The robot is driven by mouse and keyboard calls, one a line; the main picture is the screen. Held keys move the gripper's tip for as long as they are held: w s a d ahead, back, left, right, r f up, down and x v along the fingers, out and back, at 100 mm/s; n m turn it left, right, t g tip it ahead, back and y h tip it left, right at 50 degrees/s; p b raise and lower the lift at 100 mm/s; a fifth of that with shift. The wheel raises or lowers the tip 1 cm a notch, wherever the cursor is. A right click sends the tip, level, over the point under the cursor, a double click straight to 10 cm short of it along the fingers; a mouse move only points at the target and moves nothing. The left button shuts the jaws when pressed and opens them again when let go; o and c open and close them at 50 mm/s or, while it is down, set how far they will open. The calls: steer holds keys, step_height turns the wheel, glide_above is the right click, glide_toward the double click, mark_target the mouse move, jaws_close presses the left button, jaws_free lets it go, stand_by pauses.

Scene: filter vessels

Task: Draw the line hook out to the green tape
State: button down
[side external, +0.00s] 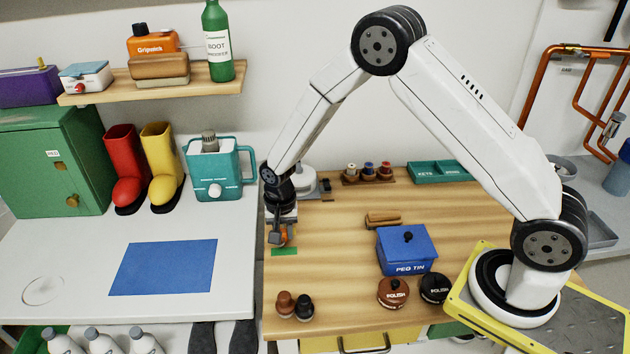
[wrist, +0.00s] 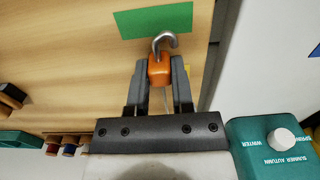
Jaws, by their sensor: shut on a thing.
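The line hook is an orange block (wrist: 159,71) with a bent grey metal hook (wrist: 166,39) at its end. My gripper (wrist: 160,62) is shut on the orange block, one dark finger on each side. A thin pale line runs back from the block between the fingers. The green tape (wrist: 155,20) is a flat strip on the wooden bench; in the wrist view the metal hook overlaps its near edge. In the side view my gripper (side external: 280,238) is low over the bench, just behind the green tape (side external: 285,251). The height of the hook above the wood is hard to tell.
A white round device (side external: 306,181) stands behind my gripper. A teal jug (side external: 220,170) stands to the left. The blue peg tin (side external: 407,250) is right of the tape, and brown and black knobs (side external: 294,305) are in front. Bare wood lies between.

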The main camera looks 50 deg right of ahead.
mark_target(284, 252)
steer(key=shift+s+a, duration=1.25)
steer(key=shift+a, duration=0.05)
steer(key=shift+c, duration=2.4)
jaws_free()
steer(key=shift+r, duration=0.15)
step_height(284, 252, up, 8)
steer(key=shift+f, duration=0.2)
steer(key=shift+d, duration=0.1)
steer(key=s+d+r+n+t, duration=0.1)
steer(key=s+d+r+n, duration=0.2)
steer(key=s, duration=0.4)
steer(key=s+d+r+n+t, duration=0.1)
steer(key=s+d+r+n, duration=0.2)
steer(key=s+n, duration=0.3)
steer(key=shift+s+d+r+t, duration=0.15)
steer(key=shift+s+d+t, duration=0.15)
steer(key=shift+s+d, duration=0.45)
